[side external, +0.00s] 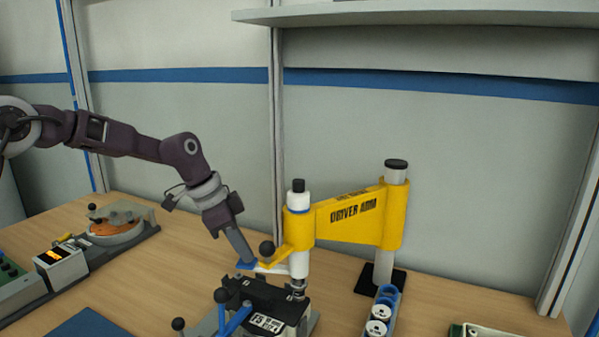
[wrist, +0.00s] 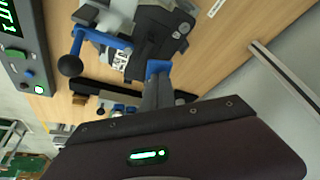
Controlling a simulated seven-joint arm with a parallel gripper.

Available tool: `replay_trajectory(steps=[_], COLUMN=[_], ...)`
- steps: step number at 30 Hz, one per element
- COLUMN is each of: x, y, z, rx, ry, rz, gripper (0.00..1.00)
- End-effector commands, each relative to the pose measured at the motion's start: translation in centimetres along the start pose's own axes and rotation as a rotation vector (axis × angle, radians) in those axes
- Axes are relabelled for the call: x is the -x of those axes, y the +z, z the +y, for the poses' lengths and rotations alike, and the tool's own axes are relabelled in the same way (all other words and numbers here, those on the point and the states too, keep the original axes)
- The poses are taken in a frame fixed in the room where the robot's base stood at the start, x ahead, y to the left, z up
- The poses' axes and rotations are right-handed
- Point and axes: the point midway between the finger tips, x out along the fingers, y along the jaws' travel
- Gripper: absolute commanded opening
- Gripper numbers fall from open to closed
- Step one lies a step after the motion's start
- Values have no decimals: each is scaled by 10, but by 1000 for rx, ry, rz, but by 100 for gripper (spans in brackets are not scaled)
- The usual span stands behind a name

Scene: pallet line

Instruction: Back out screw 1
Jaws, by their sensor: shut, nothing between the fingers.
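My gripper (side external: 246,264) is shut and empty, its blue fingertips pointing down at the left of the yellow driver arm (side external: 348,217). In the side view the tips overlap the end of a pale lever below the driver's black ball knob (side external: 267,248); I cannot tell whether they touch it. The driver's white spindle (side external: 299,262) stands upright over the right end of a black clamped block (side external: 262,296). In the wrist view the shut fingertips (wrist: 158,68) show beside the black block (wrist: 160,32). Screw 1 cannot be made out in either view.
A blue holder (side external: 381,312) with white-topped round items is at the right of the block. A panel with green digits (wrist: 14,28) is at the left in the wrist view. Bare wood lies behind the block.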

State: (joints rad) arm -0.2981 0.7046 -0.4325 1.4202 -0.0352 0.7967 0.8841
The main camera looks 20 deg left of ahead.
Motion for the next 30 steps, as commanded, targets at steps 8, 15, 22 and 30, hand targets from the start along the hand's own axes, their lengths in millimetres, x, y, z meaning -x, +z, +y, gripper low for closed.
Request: replay_trajectory(steps=[8,15,22,30], x=[-4,15,35,58], y=[2,-6,-15,-25], z=[1,0,0,0], rx=[1,0,0,0], ry=[4,1,0,-2], rz=[-5,-2,-1,1], gripper=[0,0,0,0])
